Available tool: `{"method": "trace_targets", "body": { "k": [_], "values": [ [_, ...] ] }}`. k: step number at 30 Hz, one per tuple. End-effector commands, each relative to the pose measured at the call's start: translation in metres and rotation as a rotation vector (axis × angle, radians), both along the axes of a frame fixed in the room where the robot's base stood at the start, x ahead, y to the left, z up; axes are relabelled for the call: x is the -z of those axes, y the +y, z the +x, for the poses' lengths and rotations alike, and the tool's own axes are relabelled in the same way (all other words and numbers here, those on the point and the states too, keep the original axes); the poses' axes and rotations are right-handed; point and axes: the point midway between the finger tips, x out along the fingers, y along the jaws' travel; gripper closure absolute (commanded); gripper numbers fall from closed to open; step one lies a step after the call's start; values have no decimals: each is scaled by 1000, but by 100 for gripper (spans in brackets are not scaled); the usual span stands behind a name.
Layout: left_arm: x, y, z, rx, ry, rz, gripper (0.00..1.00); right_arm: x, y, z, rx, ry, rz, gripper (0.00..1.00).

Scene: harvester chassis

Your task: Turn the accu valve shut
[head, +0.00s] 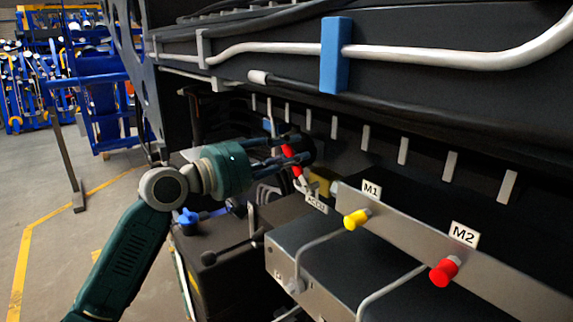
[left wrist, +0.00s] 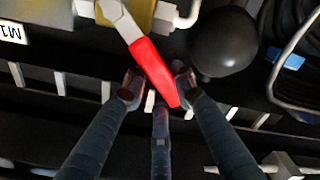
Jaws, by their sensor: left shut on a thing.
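The accu valve has a red handle (head: 291,158) on a grey lever, beside a yellow valve body (head: 322,185) and a white label that seems to read ACCU (head: 316,204). My left gripper (head: 288,150) reaches in from the left and is shut on the red handle. In the left wrist view the red handle (left wrist: 153,70) slants down to the right from its grey lever, between the dark fingers of the gripper (left wrist: 157,88). The yellow body (left wrist: 150,14) shows behind the lever. The finger contact is partly hidden. My right gripper is in neither view.
A black ball-shaped part (left wrist: 221,43) sits close to the right of the handle. A grey rail with yellow M1 (head: 356,219) and red M2 (head: 445,271) fittings lies to the right. A pipe with a blue clamp (head: 335,55) runs above. Open floor (head: 60,190) lies left.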

Motion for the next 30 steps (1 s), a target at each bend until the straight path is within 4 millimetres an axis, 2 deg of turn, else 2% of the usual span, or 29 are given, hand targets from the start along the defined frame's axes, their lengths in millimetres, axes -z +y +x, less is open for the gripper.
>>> {"method": "trace_targets", "body": {
  "k": [18,30],
  "values": [
    [-20,-25,-35,-1,-456,330,100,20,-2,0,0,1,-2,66],
    [-21,-35,-49,0,-618,447,100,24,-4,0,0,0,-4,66]
  ]
}}
